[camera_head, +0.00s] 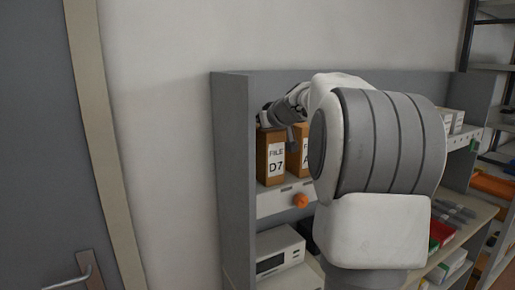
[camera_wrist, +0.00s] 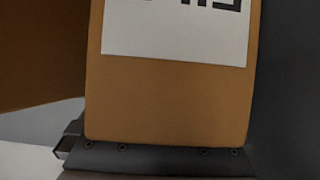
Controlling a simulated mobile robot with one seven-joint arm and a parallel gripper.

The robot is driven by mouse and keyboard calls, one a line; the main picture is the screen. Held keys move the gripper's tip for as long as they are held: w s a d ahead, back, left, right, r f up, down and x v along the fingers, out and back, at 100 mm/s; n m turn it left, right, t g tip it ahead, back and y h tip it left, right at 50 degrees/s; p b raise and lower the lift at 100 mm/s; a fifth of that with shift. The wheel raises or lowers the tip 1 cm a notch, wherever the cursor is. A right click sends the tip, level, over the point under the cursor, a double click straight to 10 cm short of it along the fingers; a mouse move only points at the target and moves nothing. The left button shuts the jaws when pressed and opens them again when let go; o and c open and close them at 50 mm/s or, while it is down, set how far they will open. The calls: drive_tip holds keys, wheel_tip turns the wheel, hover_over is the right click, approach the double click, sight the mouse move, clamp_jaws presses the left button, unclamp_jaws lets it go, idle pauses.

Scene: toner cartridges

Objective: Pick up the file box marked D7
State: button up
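The brown file box marked D7 (camera_head: 270,160) stands upright at the left end of the upper shelf, its white label facing out. My gripper (camera_head: 276,122) is at the top of this box, partly hidden by my arm, and a dark part of it shows between D7 and the neighbouring box. In the wrist view the brown box face (camera_wrist: 170,100) fills the middle, its label upside down and cut off at the top. A dark edge of my gripper lies across the bottom there, close against the box. Whether the fingers press on it is not clear.
A second file box (camera_head: 299,150), its label starting with A, stands just right of D7. The grey side panel (camera_head: 235,170) is close on the left. An orange ball-like object (camera_head: 300,201) is at the shelf's front edge. A white device (camera_head: 278,250) sits below.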

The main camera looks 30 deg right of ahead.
clamp_jaws()
drive_tip(key=shift+r, duration=0.1)
idle(0.5)
